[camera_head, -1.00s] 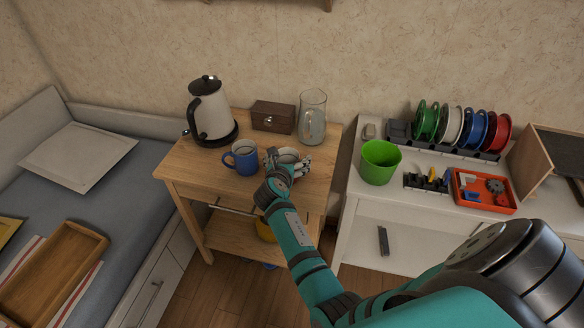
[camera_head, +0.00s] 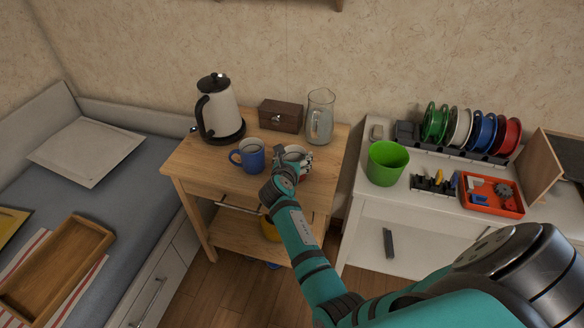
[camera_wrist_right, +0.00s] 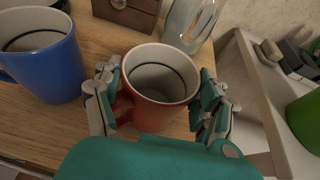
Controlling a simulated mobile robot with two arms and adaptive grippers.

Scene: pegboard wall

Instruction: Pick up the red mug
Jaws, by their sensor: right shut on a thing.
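The red mug (camera_wrist_right: 161,86), with a pale inside, stands upright between the fingers of my right gripper (camera_wrist_right: 158,108) in the right wrist view. The gripper is shut on it, with fingers on both sides. In the head view the right gripper (camera_head: 291,165) is over the front right of the small wooden table (camera_head: 190,163). It hides most of the red mug there, leaving mainly the rim (camera_head: 294,150) in sight. I cannot tell whether the mug touches the tabletop. My left gripper is not in view.
A blue mug (camera_head: 251,158) stands just left of the gripper. A kettle (camera_head: 219,112), a dark wooden box (camera_head: 281,115) and a glass pitcher (camera_head: 320,118) stand behind. A green bucket (camera_head: 385,163) is on the white cabinet at right.

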